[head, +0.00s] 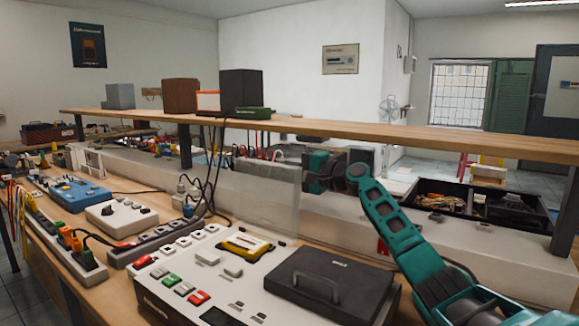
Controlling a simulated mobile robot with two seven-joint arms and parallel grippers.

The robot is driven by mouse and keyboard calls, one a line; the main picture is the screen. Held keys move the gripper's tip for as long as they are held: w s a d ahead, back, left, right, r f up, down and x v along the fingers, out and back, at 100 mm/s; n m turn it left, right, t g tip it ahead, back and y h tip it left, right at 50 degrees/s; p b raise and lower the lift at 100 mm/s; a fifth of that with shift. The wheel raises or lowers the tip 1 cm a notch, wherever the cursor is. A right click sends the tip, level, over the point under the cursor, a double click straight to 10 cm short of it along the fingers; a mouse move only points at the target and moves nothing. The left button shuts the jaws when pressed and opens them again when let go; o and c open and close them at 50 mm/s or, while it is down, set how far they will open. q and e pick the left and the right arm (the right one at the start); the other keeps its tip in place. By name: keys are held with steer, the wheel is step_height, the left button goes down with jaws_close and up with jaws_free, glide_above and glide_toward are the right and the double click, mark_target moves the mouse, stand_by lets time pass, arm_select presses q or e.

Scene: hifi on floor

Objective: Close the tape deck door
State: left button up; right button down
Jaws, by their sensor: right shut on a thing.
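The tape deck (225,285) is a light console on the bench with a yellow-and-black cassette (245,244) on its top. A clear panel (262,195), which looks like the deck door, stands raised behind the cassette. My right arm reaches in from the lower right. My right gripper (306,176) is at the panel's upper right edge and is shut, apparently on that edge. Its fingertips are small and partly hidden, so the exact contact is unclear. My left gripper is out of view.
A black lid with a handle (330,283) covers the console's right part. A wooden shelf (350,136) runs above the bench behind the panel. Dark cables (213,165) hang from it left of my gripper. A blue device (75,193) and a white box (120,215) stand left.

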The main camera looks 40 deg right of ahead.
steer(key=a, duration=0.1)
steer(key=a+n+p, duration=0.1)
steer(key=s+a, duration=0.1)
steer(key=shift+a+r+n, duration=0.15)
steer(key=shift+r+n, duration=0.15)
steer(key=shift+r, duration=0.05)
steer(key=a+n, duration=0.1)
steer(key=a, duration=0.1)
steer(key=s+a+n+p, duration=0.1)
steer(key=a, duration=0.1)
steer(key=shift+r+n, duration=0.25)
steer(key=shift+n, duration=0.05)
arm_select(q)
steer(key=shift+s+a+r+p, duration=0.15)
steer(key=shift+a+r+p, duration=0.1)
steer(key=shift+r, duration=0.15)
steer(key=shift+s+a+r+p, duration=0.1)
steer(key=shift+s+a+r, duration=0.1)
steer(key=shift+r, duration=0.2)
arm_select(e)
steer(key=shift+s+a+f+n, duration=0.1)
steer(key=shift+s+a+n, duration=0.1)
steer(key=shift+a+n, duration=0.3)
steer(key=shift+s+a+n, duration=0.2)
steer(key=shift+a+n, duration=0.1)
steer(key=shift+a, duration=0.35)
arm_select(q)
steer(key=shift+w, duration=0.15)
